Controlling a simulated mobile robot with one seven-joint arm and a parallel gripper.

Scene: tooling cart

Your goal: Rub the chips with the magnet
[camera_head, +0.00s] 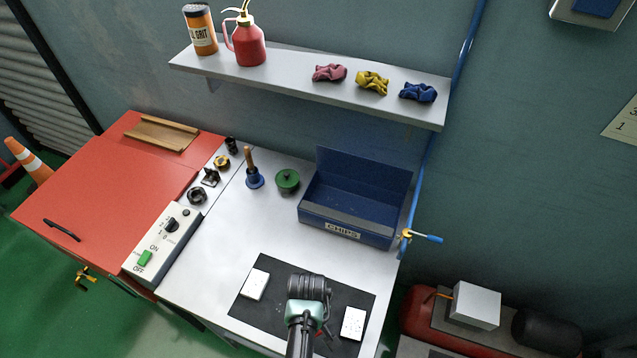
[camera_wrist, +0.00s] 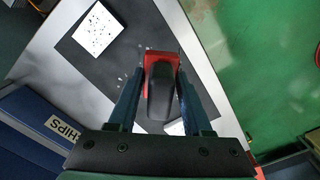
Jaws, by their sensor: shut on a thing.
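My gripper (camera_wrist: 160,78) is shut on a red magnet (camera_wrist: 161,60) with a black grip, one finger on each side. In the wrist view the magnet is over the dark mat (camera_wrist: 75,52); I cannot tell whether it touches it. Small pale chips lie on the mat left of the magnet. A white block (camera_wrist: 97,30) with dark specks lies at the upper left; another (camera_wrist: 174,128) is mostly hidden behind my gripper. In the head view the two white blocks (camera_head: 254,284) (camera_head: 353,324) lie on the mat (camera_head: 272,268), and my arm hides most of the magnet.
A blue open box marked CHIPS (camera_head: 345,228) stands behind the mat. A green-topped pot (camera_head: 287,181), a blue brush holder (camera_head: 254,178) and a control box (camera_head: 163,241) stand to the left. A shelf (camera_head: 300,75) hangs above. Bare bench lies left of the mat.

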